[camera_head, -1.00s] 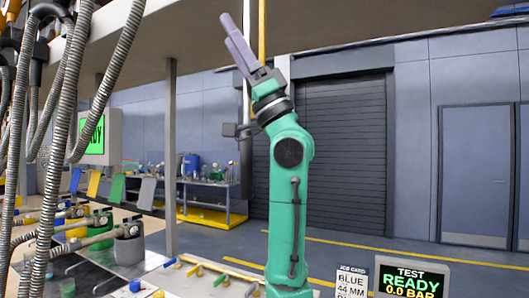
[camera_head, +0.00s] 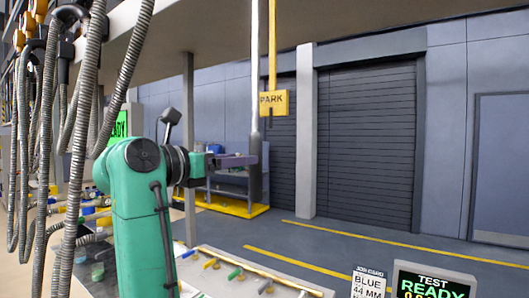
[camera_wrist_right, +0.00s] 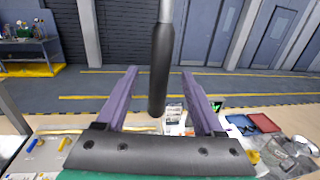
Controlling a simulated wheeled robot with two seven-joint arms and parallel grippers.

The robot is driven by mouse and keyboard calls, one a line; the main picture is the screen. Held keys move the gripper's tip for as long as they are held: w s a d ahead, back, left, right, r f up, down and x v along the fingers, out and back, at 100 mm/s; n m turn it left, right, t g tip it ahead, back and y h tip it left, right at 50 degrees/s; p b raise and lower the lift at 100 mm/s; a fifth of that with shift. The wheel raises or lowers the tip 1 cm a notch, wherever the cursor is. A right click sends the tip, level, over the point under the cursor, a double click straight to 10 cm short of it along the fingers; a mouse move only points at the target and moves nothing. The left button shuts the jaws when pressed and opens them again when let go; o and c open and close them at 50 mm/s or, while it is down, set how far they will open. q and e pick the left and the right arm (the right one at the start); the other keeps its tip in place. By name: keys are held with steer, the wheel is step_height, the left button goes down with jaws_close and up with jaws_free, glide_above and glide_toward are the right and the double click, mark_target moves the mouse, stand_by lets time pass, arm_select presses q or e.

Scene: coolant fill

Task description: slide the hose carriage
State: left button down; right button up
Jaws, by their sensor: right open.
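A grey pole (camera_head: 255,70) hangs straight down from above and ends in a black grip (camera_head: 256,172). My right gripper (camera_head: 250,160) is open and level at this grip. In the right wrist view, the black grip (camera_wrist_right: 158,75) stands upright between the two purple fingers, with a gap on each side. Its lower end shows inside the gripper. A yellow PARK sign (camera_head: 274,103) hangs behind the pole. Ribbed grey hoses (camera_head: 75,150) hang at the left. The carriage at the top of the pole is out of view. My left gripper is not in view.
A bench rail with coloured handles (camera_head: 240,272) runs below my right arm. A job card reading BLUE 44 MM (camera_head: 368,283) and a TEST READY display (camera_head: 432,283) stand at lower right. A red tray (camera_wrist_right: 264,122) lies on the bench. The floor behind is clear.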

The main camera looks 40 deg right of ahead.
steer(key=w+d+p, duration=0.1)
steer(key=d+p, duration=0.1)
steer(key=d, duration=0.7)
steer(key=shift+w, duration=0.1)
jaws_close()
stand_by(0.9)
